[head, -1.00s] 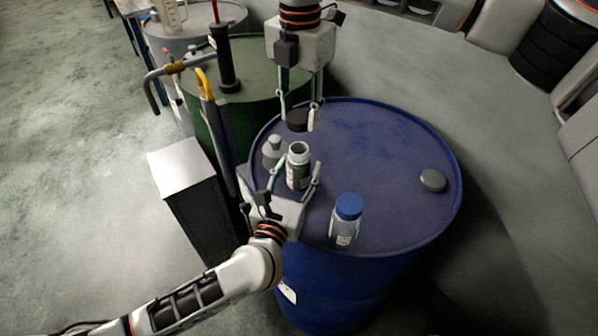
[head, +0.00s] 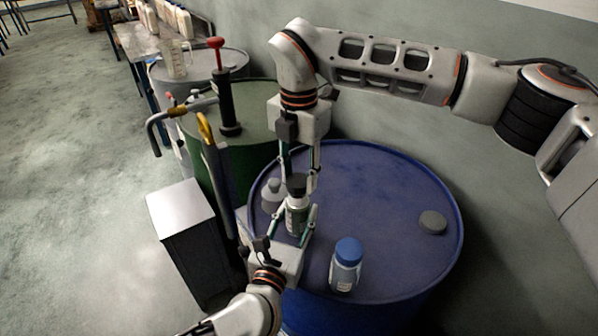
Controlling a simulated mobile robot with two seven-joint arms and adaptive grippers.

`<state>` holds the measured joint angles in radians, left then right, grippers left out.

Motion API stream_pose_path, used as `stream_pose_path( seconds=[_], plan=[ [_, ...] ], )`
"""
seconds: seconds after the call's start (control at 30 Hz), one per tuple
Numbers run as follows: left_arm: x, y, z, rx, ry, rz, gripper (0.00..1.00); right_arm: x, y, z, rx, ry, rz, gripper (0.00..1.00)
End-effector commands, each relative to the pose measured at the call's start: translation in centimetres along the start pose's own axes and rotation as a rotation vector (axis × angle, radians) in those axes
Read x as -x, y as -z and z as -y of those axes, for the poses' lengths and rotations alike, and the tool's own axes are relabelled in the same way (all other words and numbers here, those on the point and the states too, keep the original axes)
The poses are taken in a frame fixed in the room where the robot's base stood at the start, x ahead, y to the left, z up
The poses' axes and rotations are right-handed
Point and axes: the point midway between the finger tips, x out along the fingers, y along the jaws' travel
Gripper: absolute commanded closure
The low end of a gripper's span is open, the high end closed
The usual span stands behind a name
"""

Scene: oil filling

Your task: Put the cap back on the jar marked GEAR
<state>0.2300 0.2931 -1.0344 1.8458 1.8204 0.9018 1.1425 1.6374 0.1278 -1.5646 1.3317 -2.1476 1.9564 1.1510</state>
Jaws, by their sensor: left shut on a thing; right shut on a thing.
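A small jar (head: 295,220) with dark contents and a pale label stands on the blue drum (head: 375,190); its marking is too small to read. My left gripper (head: 296,210) is shut around the jar's body from the near side. My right gripper (head: 298,180) comes from above and is shut on a black cap (head: 297,187). The cap is at the jar's mouth and covers the opening from this view. I cannot tell whether it is seated or threaded.
A grey round lid (head: 432,221) lies at right. A grey bottle (head: 271,195) stands close left of the held jar. A green drum (head: 255,115) with pumps stands behind. The drum's right middle is clear.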

Motion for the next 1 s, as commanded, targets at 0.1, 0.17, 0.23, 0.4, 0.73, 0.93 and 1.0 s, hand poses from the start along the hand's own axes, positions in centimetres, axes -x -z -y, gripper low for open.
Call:
stream_pose_path(
  seconds=[0.1, 0.17, 0.23, 0.4, 0.73, 0.93, 1.0],
  plan=[
    [0.0, 0.0, 0.0, 0.0, 0.0, 0.0, 1.0, 0.0, 0.0, 0.0, 0.0, 0.0, 0.0, 0.74],
    [0.0, 0.0, 0.0, 0.0, 0.0, 0.0, 1.0, 0.0, 0.0, 0.0, 0.0, 0.0, 0.0, 0.74],
    [0.0, 0.0, 0.0, 0.0, 0.0, -0.001, 1.0, -0.1, 0.0, 0.0, 0.0, 0.0, 0.0, 0.74],
    [0.0, 0.0, 0.0, 0.0, 0.0, -0.001, 1.0, -0.8, 0.0, 0.0, 0.001, 0.0, -0.001, 0.74],
    [0.0, 0.0, 0.0, 0.0, 0.0, -0.001, 1.0, -1.8, 0.0, 0.0, 0.001, 0.0, 0.0, 0.74],
    [0.0, 0.0, 0.0, 0.0, 0.0, -0.001, 1.0, -1.8, 0.0, 0.0, 0.001, 0.0, 0.0, 0.74],
    [0.0, 0.1, 0.0, 0.0, 0.0, -0.001, 1.0, -1.8, 0.0, 0.0, 0.001, 0.0, 0.0, 0.74]
  ],
)
